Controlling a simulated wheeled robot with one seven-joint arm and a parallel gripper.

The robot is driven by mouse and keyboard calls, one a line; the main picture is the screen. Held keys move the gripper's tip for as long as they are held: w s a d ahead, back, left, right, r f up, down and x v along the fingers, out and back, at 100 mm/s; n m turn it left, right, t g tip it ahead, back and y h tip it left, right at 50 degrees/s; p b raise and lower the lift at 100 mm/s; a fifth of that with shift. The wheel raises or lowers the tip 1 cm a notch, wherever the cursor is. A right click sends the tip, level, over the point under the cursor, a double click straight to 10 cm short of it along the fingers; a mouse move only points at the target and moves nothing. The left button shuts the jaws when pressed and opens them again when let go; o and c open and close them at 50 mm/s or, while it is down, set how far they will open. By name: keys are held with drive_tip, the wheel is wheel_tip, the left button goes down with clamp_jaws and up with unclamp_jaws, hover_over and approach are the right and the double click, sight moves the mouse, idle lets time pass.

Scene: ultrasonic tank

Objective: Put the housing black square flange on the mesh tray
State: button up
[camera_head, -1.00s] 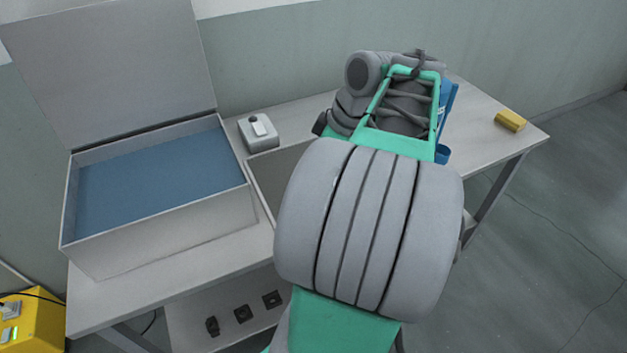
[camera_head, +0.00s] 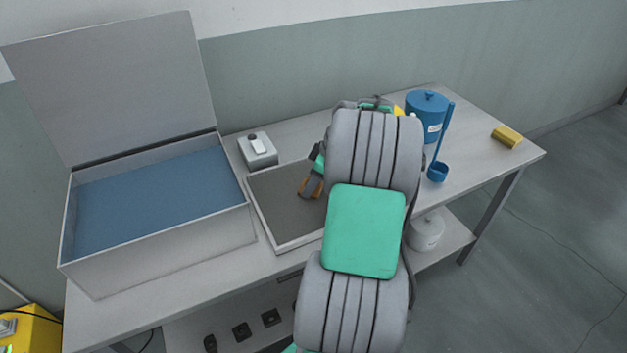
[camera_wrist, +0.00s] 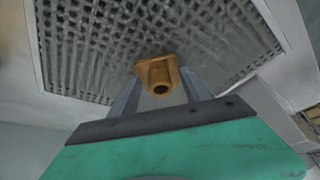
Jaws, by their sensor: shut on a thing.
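My gripper (camera_wrist: 160,88) is shut on an orange-brown flange housing (camera_wrist: 157,70), with a squarish flange and a round hollow boss; it is not black. In the head view my gripper (camera_head: 313,184) and the orange-brown housing (camera_head: 304,189) are over the mesh tray (camera_head: 283,246). The mesh tray also fills the wrist view's background (camera_wrist: 85,45). I cannot tell whether the housing touches the mesh. Dark square flange parts (camera_head: 241,331) (camera_head: 271,317) sit on the lower shelf, partly beside my arm. My arm hides the tray's right part.
An open tank (camera_head: 155,250) with blue liquid stands left of the tray, lid raised. A small grey box (camera_head: 258,152) stands behind the tray. A blue pot (camera_head: 427,112), a blue ladle (camera_head: 438,170) and a yellow block (camera_head: 507,137) are on the right of the table.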

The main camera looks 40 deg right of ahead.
drive_tip(key=o, duration=1.6)
drive_tip(key=shift+f, duration=0.1)
drive_tip(key=shift+c, duration=0.2)
drive_tip(key=shift+r, duration=0.3)
drive_tip(key=p+v, duration=0.1)
drive_tip(key=v, duration=1)
drive_tip(key=shift+s+r, duration=0.2)
drive_tip(key=shift+r, duration=0.15)
